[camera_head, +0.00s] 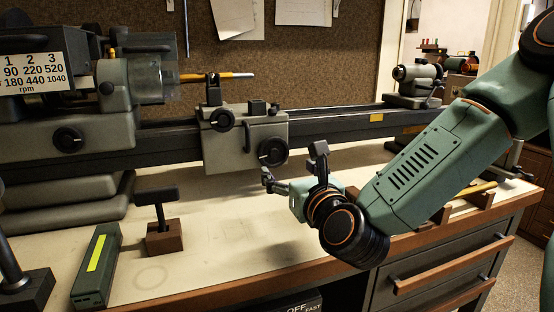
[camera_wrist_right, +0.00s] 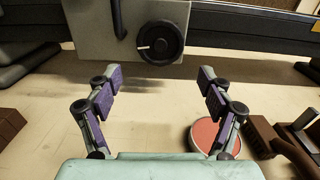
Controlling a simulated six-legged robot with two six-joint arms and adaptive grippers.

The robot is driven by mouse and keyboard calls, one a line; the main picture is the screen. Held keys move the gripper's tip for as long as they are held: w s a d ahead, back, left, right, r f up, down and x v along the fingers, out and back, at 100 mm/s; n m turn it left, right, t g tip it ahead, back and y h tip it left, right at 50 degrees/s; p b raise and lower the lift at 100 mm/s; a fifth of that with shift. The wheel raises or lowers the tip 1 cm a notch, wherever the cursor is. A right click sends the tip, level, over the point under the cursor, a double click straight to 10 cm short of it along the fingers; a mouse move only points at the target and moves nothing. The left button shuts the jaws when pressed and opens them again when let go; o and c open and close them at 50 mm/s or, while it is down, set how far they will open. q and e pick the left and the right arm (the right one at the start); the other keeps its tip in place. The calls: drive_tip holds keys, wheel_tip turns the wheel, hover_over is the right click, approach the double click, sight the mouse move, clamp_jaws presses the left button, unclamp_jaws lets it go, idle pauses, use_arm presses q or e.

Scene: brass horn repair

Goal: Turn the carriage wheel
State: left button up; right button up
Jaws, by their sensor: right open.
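The lathe carriage (camera_head: 245,138) is a grey box on the dark bed. Its black round wheel (camera_head: 272,152) is low on the front right face. The wheel also shows in the right wrist view (camera_wrist_right: 160,43), with a white mark on its left side. A second, smaller black knob (camera_head: 222,119) is higher up at the left of the carriage. My right gripper (camera_head: 292,166) is open and empty, in front of and below the wheel. In the right wrist view its purple-padded fingers (camera_wrist_right: 160,85) are spread apart, short of the wheel and not touching it. My left gripper is not in view.
A T-handled key (camera_head: 158,199) stands in a wooden block (camera_head: 165,238). A green box (camera_head: 97,266) lies at the front left.

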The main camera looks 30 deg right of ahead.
sight(274, 155)
drive_tip(key=b+x, duration=0.1)
drive_tip(key=x, duration=0.6)
drive_tip(key=shift+w+d+b, duration=0.1)
drive_tip(key=shift+w+b, duration=0.2)
drive_tip(key=shift+w, duration=0.1)
drive_tip(key=c, duration=0.9)
